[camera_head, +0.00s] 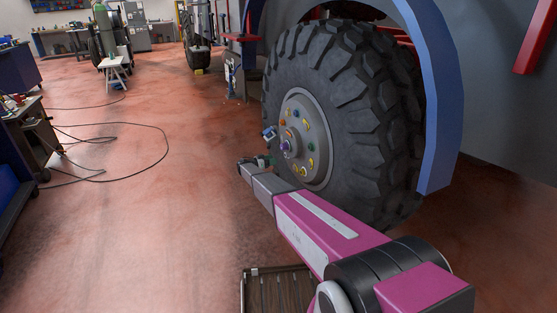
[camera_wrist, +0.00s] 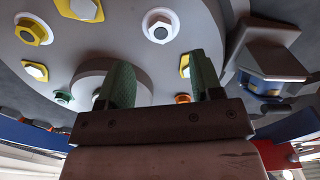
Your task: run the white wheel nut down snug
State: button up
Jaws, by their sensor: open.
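The white wheel nut (camera_wrist: 160,26) shows in the wrist view, near the top middle, with a light stud end at its centre. It sits on the grey wheel hub (camera_wrist: 130,15). In the head view the hub (camera_head: 318,125) carries several coloured nuts, and I cannot pick out the white one there. My gripper (camera_wrist: 163,82) is open, with two green fingers apart and nothing seen between them. The white nut appears beyond the fingertips, apart from them. In the head view my gripper (camera_head: 265,162) is beside the hub's lower left.
Yellow nuts (camera_wrist: 33,30), a green nut (camera_wrist: 63,97) and an orange nut (camera_wrist: 183,98) surround the hub. A grey-and-blue fitting (camera_wrist: 268,68) juts out at right. The big tyre (camera_head: 345,85) stands under a blue arch (camera_head: 440,100). Cables (camera_head: 150,125) lie on the open floor at left.

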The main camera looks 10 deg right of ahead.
jog(key=shift+v, duration=1.55)
jog(key=s+d+r+n+g+y, duration=0.1)
jog(key=s+d+n+g+y, duration=0.2)
jog(key=s, duration=0.7)
jog(key=s+d+r+n+y, duration=0.1)
jog(key=s+d+y, duration=0.1)
jog(key=s+d, duration=0.5)
jog(key=s+d+r+n+g+y, duration=0.2)
jog(key=s+d+y, duration=0.1)
jog(key=s, duration=0.9)
jog(key=s+a+r+n+y, duration=0.1)
jog(key=s+r+n+y, duration=0.1)
jog(key=s, duration=0.6)
jog(key=s+r+n+y, duration=0.2)
jog(key=s+y, duration=0.2)
jog(key=s, duration=0.4)
jog(key=s+a+r+n+y, duration=0.1)
jog(key=s+r+n+y, duration=0.1)
jog(key=s, duration=0.6)
jog(key=shift+s+a+r+y, duration=0.3)
jog(key=shift+s+a+y, duration=0.05)
jog(key=shift+y, duration=0.25)
